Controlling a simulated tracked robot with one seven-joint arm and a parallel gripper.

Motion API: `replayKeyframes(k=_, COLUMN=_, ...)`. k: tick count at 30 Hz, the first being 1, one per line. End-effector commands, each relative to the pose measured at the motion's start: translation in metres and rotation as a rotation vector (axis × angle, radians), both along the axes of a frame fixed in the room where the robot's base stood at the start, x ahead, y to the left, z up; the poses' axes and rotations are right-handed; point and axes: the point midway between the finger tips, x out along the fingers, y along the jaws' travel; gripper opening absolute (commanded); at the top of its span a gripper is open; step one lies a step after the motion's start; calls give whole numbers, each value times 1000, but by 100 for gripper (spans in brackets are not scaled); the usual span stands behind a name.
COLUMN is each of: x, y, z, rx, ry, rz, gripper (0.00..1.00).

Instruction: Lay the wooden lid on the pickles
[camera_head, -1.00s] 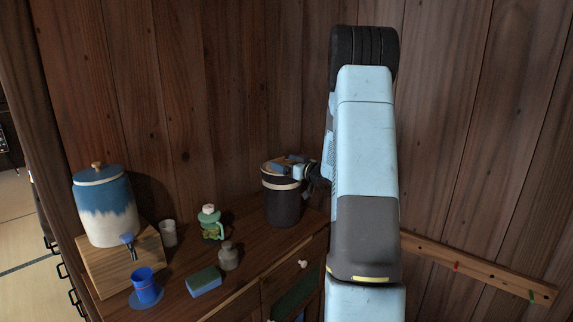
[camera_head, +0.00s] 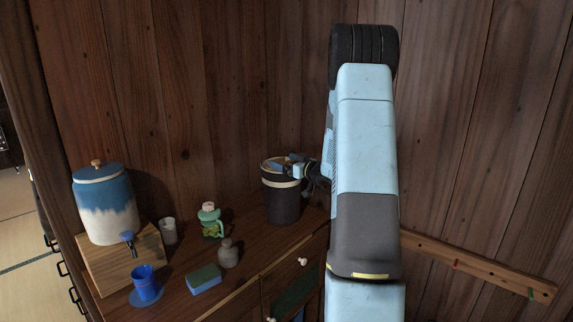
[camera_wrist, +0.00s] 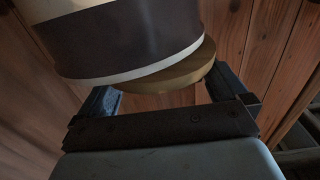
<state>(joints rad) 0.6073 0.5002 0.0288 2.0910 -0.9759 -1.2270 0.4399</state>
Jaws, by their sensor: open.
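The pickle crock (camera_head: 283,202) is a dark pot with a cream band near its top, standing at the back right of the wooden cabinet top. The round wooden lid (camera_wrist: 178,78) lies at the crock's mouth, against the cream rim, and sticks out past it on the right in the wrist view. The crock's dark wall (camera_wrist: 130,42) fills the upper part of that view. My gripper (camera_head: 287,162) is open at the crock's mouth, its two fingers on either side of the lid. The pickles are hidden. I cannot tell whether the fingers touch the lid.
Plank walls stand close behind and to the right.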

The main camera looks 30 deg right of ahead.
Motion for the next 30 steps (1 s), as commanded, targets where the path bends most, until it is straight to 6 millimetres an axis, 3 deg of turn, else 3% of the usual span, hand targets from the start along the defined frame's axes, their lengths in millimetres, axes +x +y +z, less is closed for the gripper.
replayKeyframes(k=5, x=-19, y=-7, z=5, rx=-1, ry=0, rz=-3, gripper=100)
replayKeyframes(k=18, x=-95, y=-31, z=5, rx=-1, ry=1, rz=-1, gripper=100)
replayKeyframes(k=24, x=-111, y=-35, z=4, rx=-1, ry=1, rz=1, gripper=100)
replayKeyframes(k=30, x=-114, y=-36, z=5, rx=-1, ry=0, rz=1, gripper=100)
